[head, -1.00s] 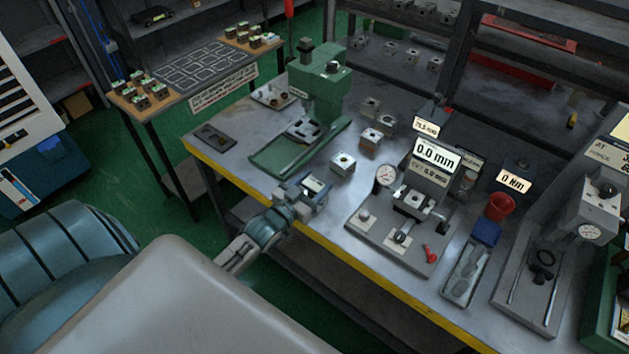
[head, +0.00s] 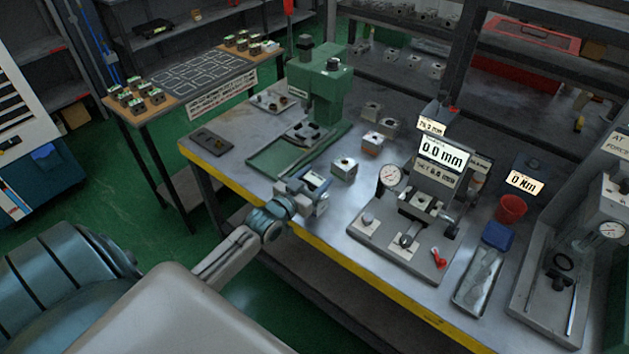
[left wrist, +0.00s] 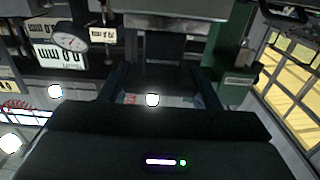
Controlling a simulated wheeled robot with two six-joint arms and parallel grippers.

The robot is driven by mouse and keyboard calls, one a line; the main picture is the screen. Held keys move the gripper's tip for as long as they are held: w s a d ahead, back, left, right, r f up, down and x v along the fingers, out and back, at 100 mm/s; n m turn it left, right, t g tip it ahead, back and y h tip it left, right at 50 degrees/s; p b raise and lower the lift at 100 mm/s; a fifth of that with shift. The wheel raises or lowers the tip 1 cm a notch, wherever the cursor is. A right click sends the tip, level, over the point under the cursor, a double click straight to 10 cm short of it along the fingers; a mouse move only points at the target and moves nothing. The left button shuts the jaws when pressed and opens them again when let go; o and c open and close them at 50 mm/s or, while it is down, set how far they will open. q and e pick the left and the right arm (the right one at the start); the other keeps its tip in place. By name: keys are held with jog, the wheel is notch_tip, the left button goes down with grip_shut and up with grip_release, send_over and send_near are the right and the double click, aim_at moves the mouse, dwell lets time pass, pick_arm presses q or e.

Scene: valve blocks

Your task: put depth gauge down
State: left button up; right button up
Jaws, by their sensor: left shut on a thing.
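My left gripper (head: 312,188) is at the front edge of the workbench (head: 240,172), just left of a metal valve block (head: 344,170). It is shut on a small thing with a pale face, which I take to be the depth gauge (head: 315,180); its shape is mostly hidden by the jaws. In the left wrist view the two fingers (left wrist: 160,90) stand either side of a dark, blurred body (left wrist: 160,75). I cannot tell whether it touches the bench. My right gripper is not in view.
A green press (head: 318,90) stands behind, its green tray (head: 275,158) in front. A dark flat pad (head: 213,141) lies at the bench's left end.

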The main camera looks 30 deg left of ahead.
aim_at(310, 184)
pick_arm(q)
jog(key=shift+f, duration=0.25)
jog(key=o, duration=1.1)
jog(key=shift+o, duration=0.2)
jog(key=s+p, duration=0.3)
jog(key=shift+a+r, duration=0.1)
jog(key=shift+r, duration=0.05)
jog(key=s+p, duration=0.2)
jog(key=s, duration=0.5)
jog(key=shift+s+a+f, duration=0.2)
jog(key=shift+s+f, duration=0.15)
jog(key=shift+f, duration=0.1)
